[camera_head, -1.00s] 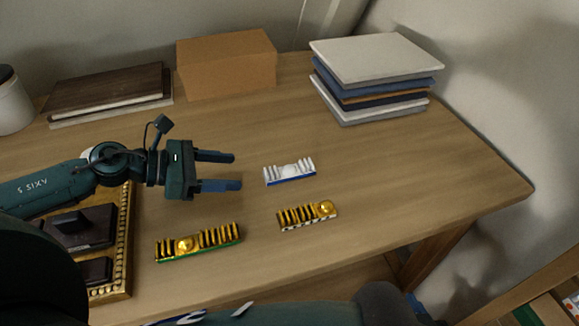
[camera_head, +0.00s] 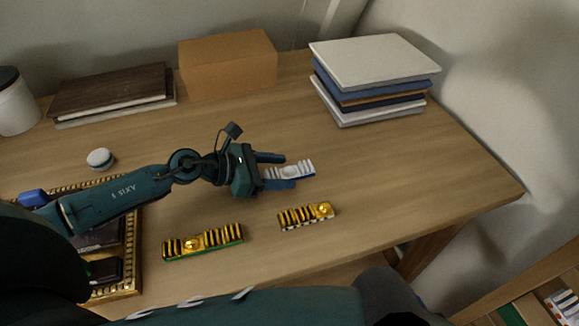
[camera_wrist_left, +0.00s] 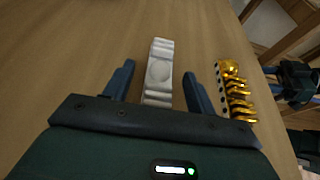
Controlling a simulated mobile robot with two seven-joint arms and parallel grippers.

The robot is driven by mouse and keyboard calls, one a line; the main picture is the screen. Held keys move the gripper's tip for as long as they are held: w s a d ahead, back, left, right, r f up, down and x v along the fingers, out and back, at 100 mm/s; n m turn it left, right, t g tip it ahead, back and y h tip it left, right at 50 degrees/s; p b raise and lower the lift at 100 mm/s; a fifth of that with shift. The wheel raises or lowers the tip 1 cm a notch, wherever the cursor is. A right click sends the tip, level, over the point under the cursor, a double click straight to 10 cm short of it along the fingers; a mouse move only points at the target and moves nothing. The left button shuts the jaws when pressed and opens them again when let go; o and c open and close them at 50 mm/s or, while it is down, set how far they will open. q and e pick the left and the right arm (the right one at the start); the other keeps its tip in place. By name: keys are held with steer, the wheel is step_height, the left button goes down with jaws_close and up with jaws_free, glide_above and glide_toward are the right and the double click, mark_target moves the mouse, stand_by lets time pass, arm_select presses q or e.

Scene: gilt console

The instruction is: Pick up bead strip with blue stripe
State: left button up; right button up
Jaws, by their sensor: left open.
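The white bead strip with a blue stripe (camera_head: 296,170) lies on the table, its blue edge showing along the near side. My left gripper (camera_head: 275,171) is open at the strip's left end. In the left wrist view, the white strip (camera_wrist_left: 159,72) lies lengthwise between the two open fingers (camera_wrist_left: 157,85), with a gap on each side. Its blue stripe does not show there.
A gold strip with a black-and-white edge (camera_head: 307,215) lies nearby; it also shows in the wrist view (camera_wrist_left: 234,90). A gold strip with a green edge (camera_head: 203,242) lies nearer. A gilt tray (camera_head: 130,255), a cardboard box (camera_head: 228,64) and stacked books (camera_head: 374,62) stand around. The table's right side is clear.

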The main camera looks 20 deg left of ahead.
mark_target(278, 170)
arm_select(q)
steer(key=shift+c, duration=0.4)
steer(key=c, duration=1.1)
arm_select(e)
steer(key=shift+w+r, duration=0.15)
steer(key=shift+r, duration=0.05)
arm_select(q)
step_height(278, 170, up, 9)
steer(key=shift+f+p, duration=0.1)
steer(key=shift+p, duration=0.75)
steer(key=shift+r, duration=0.6)
steer(key=s+a+r+p, duration=0.3)
steer(key=s+r+p, duration=0.1)
steer(key=s+r, duration=0.2)
steer(key=shift+s+a+t, duration=0.25)
steer(key=shift+s+t, duration=0.05)
steer(key=shift+s, duration=0.35)
arm_select(e)
steer(key=shift+s+d+r+h, duration=0.3)
steer(key=shift+d+r+h, duration=0.3)
steer(key=shift+d+r, duration=0.2)
arm_select(q)
steer(key=shift+f, duration=0.1)
arm_select(e)
steer(key=shift+r+g, duration=0.1)
steer(key=shift+g, duration=0.2)
steer(key=shift+s+a, duration=0.1)
